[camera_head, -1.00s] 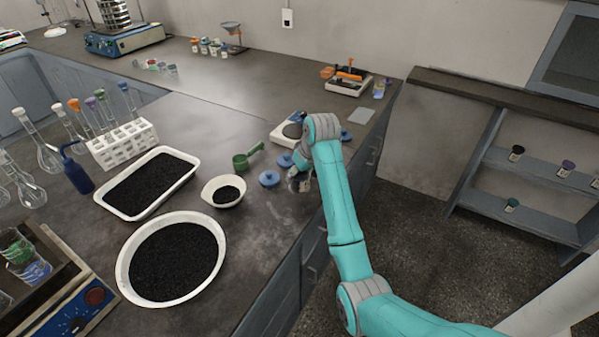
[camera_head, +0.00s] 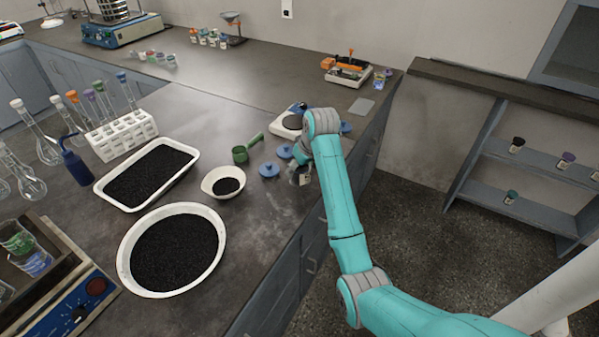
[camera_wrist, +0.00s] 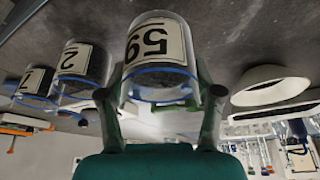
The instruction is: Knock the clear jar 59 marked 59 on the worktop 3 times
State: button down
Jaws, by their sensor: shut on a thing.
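The clear jar 59 (camera_wrist: 155,45) is a short clear cylinder with a blue rim and a label reading 59, which appears upside down in the wrist view. My gripper (camera_wrist: 161,92) is shut on it, with one green finger on each side. In the head view my gripper (camera_head: 299,176) is low over the worktop (camera_head: 262,215), near its front edge. Only a small pale part of the jar shows there, partly hidden by the gripper. I cannot tell whether the jar touches the worktop.
Clear jars marked 2 (camera_wrist: 86,62) and 7 (camera_wrist: 40,84) stand beside the held jar in the wrist view. Blue lids (camera_head: 269,170), a white bowl (camera_head: 211,188), a green scoop (camera_head: 241,154) and a balance (camera_head: 284,127) are close to my gripper. Bare worktop lies left of it.

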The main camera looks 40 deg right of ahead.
jog(key=shift+r, duration=0.5)
jog(key=shift+f, duration=2.3)
jog(key=shift+s, duration=0.1)
jog(key=shift+r, duration=2.1)
jog(key=shift+f, duration=0.15)
